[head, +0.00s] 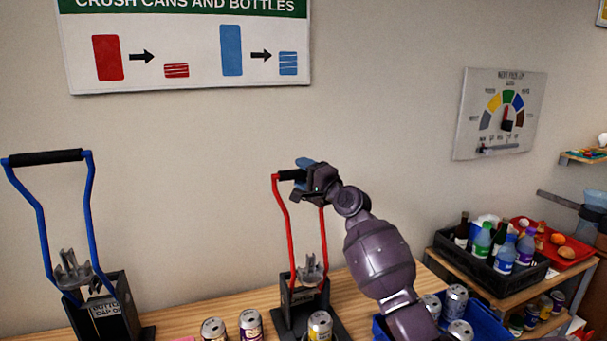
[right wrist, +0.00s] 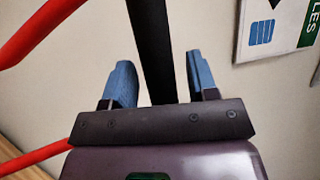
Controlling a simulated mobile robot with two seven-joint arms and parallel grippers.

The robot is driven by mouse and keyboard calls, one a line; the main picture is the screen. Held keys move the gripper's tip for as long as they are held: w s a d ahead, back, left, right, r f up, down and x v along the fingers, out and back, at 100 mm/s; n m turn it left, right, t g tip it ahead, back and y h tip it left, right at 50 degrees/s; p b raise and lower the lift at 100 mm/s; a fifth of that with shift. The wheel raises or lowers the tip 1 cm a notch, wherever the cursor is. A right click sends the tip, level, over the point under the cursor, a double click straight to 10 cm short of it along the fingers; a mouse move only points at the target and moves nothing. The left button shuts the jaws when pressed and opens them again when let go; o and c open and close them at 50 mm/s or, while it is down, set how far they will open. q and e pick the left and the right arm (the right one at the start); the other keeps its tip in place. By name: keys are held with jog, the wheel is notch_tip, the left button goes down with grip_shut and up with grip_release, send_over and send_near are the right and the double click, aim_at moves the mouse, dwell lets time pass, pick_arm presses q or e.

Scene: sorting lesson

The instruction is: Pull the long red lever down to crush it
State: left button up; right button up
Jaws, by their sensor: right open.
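The long red lever (head: 323,235) stands raised on a black crusher (head: 291,298), with a black grip bar (head: 290,176) across its top. My right gripper (head: 305,167) is at the right part of that bar and is open. In the right wrist view, the black bar (right wrist: 150,35) passes between the two blue fingers of the gripper (right wrist: 160,85), with gaps visible on both sides. The red lever arm (right wrist: 38,32) also shows there at left. A can (head: 320,326) shows at the crusher's front; I cannot tell whether it is inside. My left gripper is not in view.
A second crusher with a blue lever (head: 88,205) stands raised at left. Two cans (head: 250,325) stand between the crushers. A blue bin (head: 490,322) with cans is at right, behind my arm. A black crate (head: 530,277) of bottles stands farther right.

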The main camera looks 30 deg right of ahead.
grip_shut()
jog(key=shift+a, duration=0.1)
dwell(0.3)
